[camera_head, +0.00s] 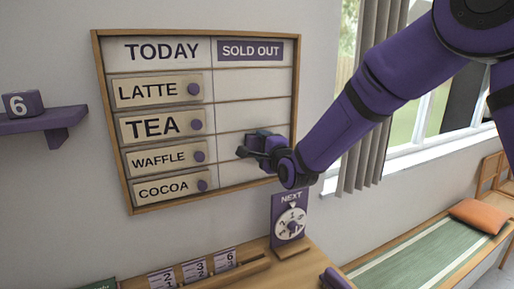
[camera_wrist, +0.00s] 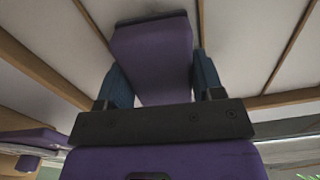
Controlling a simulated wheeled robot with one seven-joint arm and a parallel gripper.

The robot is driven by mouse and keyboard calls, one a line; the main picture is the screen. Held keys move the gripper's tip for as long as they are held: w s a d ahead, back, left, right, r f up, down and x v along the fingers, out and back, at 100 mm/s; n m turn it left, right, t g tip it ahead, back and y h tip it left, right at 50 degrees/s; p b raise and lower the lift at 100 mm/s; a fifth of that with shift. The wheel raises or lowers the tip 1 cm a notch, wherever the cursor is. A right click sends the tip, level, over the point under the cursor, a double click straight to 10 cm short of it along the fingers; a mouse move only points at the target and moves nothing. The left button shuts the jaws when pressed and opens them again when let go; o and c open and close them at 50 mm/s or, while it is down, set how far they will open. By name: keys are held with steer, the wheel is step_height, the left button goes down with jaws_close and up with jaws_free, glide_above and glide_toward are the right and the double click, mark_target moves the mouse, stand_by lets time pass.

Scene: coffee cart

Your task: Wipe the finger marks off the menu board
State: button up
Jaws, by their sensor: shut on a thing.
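The menu board (camera_head: 245,85) hangs on the wall in a wooden frame, with TODAY and SOLD OUT columns. Name plates LATTE, TEA, WAFFLE and COCOA are in the left column; the right column cells are empty. I cannot make out finger marks. My gripper (camera_head: 262,148) is at the lower right of the board, in front of the SOLD OUT column. In the wrist view its blue fingers (camera_wrist: 162,80) are shut on a purple block (camera_wrist: 155,45) with a dark strip at its far end. I cannot tell whether the block touches the board.
A purple NEXT dial sign (camera_head: 290,225) stands below the board on a wooden counter (camera_head: 295,265). Number cards (camera_head: 195,270) stand in a wooden rack there. A purple shelf (camera_head: 45,122) with a 6 block (camera_head: 23,104) is at left. A curtain (camera_head: 365,150) and window are at right.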

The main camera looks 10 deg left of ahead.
steer(key=w+d, duration=0.1)
steer(key=d, duration=0.1)
steer(key=w+d, duration=0.2)
steer(key=shift+w+d, duration=0.15)
steer(key=shift+d, duration=0.15)
stand_by(0.4)
steer(key=shift+s+a, duration=0.75)
steer(key=shift+a, duration=0.3)
steer(key=shift+s+a, duration=0.8)
steer(key=shift+a, duration=0.2)
steer(key=shift+s+a, duration=0.75)
steer(key=shift+a, duration=0.3)
steer(key=shift+s+a, duration=0.45)
steer(key=shift+a, duration=0.35)
steer(key=shift+s+a, duration=0.45)
steer(key=shift+a, duration=0.35)
steer(key=v, duration=0.6)
